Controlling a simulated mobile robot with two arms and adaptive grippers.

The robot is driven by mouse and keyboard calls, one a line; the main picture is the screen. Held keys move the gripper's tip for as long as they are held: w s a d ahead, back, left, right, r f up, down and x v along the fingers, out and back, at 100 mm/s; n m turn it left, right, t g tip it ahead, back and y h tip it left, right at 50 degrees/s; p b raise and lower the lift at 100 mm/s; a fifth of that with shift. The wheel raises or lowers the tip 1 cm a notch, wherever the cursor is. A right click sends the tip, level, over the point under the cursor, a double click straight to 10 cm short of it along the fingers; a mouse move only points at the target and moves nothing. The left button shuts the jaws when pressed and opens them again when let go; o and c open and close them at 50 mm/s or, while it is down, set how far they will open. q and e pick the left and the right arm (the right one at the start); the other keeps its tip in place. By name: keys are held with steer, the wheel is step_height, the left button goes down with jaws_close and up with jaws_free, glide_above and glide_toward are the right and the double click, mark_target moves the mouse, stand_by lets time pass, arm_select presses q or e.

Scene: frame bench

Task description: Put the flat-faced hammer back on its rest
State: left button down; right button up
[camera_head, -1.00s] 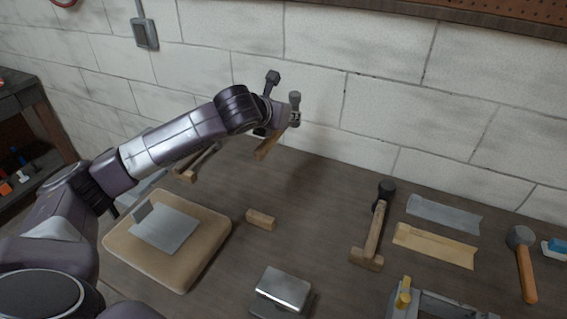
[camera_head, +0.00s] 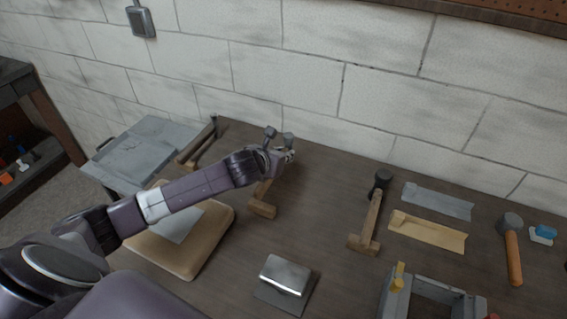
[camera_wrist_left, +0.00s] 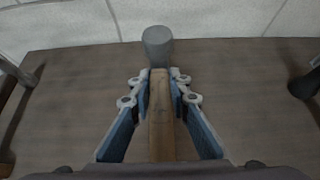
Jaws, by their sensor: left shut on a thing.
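The hammer in my left gripper (camera_head: 284,157) has a grey cylindrical head (camera_wrist_left: 158,46) and a wooden handle (camera_wrist_left: 161,125). In the left wrist view the blue-padded fingers (camera_wrist_left: 160,90) are shut on the handle, just behind the head. In the head view the handle (camera_head: 261,190) slants down toward a small wooden rest block (camera_head: 262,210) on the bench. The handle's lower end overlaps the block in the picture; I cannot tell whether they touch. My wrist hides part of the hammer. My right gripper is not in view.
A black-headed hammer (camera_head: 372,215) lies on a wooden rest to the right; another hammer (camera_head: 206,143) lies at the left. A mallet (camera_head: 514,255), grey and tan sheets, a metal block (camera_head: 286,273) and a tan pad (camera_head: 185,265) are also on the bench. The wall stands behind.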

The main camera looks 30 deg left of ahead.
arm_select(q)
step_height(320, 180, down, 3)
steer(key=shift+f, duration=0.7)
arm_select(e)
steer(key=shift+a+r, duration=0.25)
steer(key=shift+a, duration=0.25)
arm_select(q)
steer(key=c, duration=2.3)
jaws_free()
steer(key=shift+f, duration=0.2)
steer(key=o, duration=0.5)
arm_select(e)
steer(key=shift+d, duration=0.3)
